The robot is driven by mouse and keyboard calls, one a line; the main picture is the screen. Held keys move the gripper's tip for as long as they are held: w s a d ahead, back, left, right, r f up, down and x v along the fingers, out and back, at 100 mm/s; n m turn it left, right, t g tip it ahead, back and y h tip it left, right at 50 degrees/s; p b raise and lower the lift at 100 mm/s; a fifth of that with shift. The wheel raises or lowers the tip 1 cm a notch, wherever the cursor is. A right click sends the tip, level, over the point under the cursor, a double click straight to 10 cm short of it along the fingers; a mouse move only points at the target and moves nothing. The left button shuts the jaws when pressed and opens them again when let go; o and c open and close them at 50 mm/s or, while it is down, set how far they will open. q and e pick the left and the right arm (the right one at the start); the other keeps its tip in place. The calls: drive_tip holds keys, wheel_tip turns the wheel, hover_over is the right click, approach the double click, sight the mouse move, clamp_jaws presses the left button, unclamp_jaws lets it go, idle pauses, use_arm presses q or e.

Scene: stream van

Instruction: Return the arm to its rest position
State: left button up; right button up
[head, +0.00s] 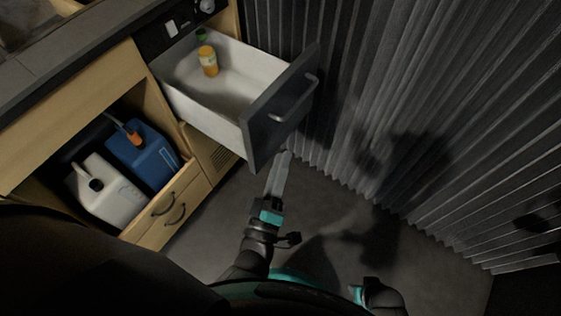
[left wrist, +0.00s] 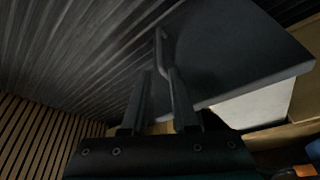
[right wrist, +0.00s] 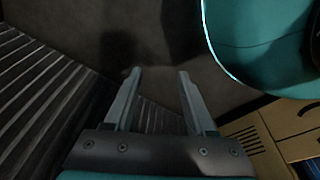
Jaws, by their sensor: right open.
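My left gripper (head: 283,158) reaches up from the bottom middle of the head view, its fingertips just below the dark front of an open drawer (head: 262,125). In the left wrist view its fingers (left wrist: 160,74) are a little apart with nothing clearly held. The drawer's bar handle (left wrist: 160,45) shows beyond the tips; in the head view the handle (head: 296,101) is apart from them. My right gripper (right wrist: 159,72) is open and empty, pointing at the dark floor. The right gripper's fingers cannot be made out in the head view.
A white canister (head: 105,192) and a blue canister (head: 148,155) sit in the open cabinet below. A pleated dark curtain (head: 400,100) hangs at right. The floor (head: 320,205) is clear.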

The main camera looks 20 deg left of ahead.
use_arm(q)
drive_tip(key=shift+f, duration=0.1)
drive_tip(key=s+a+f+m+g+h+p, duration=0.1)
drive_tip(key=s+a+f+m+g, duration=0.25)
drive_tip(key=f, duration=0.65)
drive_tip(key=s+f+m+g+h+p, duration=0.1)
drive_tip(key=s+f+m+g+p, duration=0.15)
drive_tip(key=f+m+g, duration=0.6)
drive_tip(key=s+a+f+m+g+y, duration=0.1)
drive_tip(key=s+a+f+g, duration=0.2)
drive_tip(key=s+a+f, duration=0.2)
drive_tip(key=s+a+f+g+y, duration=0.2)
drive_tip(key=s+a+f, duration=0.4)
drive_tip(key=s, duration=0.6)
drive_tip(key=shift+s+a+f+m+g+p, duration=0.15)
drive_tip(key=shift+a+f+m+g+p, duration=0.2)
drive_tip(key=shift+f+g+p, duration=0.2)
use_arm(e)
drive_tip(key=s+d+f, duration=0.2)
drive_tip(key=s+d, duration=0.2)
drive_tip(key=s, duration=0.3)
drive_tip(key=shift+d, duration=0.25)
